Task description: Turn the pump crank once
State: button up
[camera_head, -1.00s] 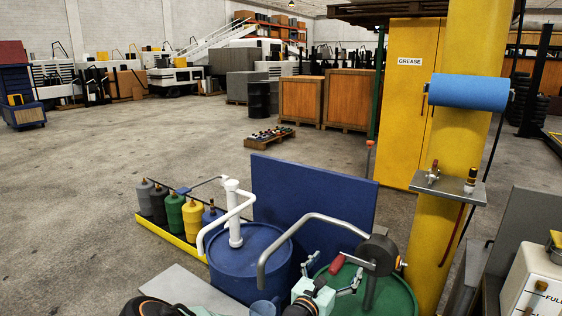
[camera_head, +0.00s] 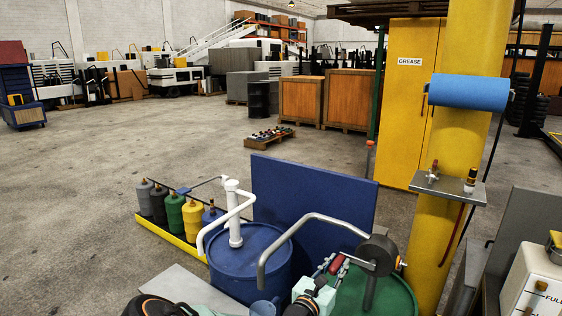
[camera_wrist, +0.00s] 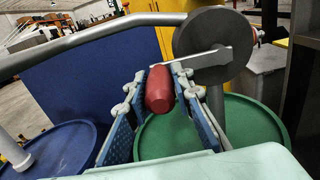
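The pump crank has a red handle (camera_head: 334,266) on a flat metal arm (camera_head: 358,263). The arm joins a dark round pump head (camera_head: 377,255) above the green drum (camera_head: 393,295). A bent grey spout (camera_head: 310,219) reaches left from the pump. My gripper (camera_head: 334,265) has a finger on each side of the red handle. In the wrist view the red handle (camera_wrist: 160,90) lies between the blue finger pads of my gripper (camera_wrist: 160,75), near the tips. Gaps show beside the handle, so the fingers look open around it; contact at the tips is unclear.
A blue drum (camera_head: 250,270) with a white hand pump (camera_head: 235,215) stands at the left, with a blue panel (camera_head: 315,200) behind. A yellow pillar (camera_head: 430,240) with a small shelf (camera_head: 450,188) rises close on the right. Open floor lies beyond.

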jog(key=c, duration=0.3)
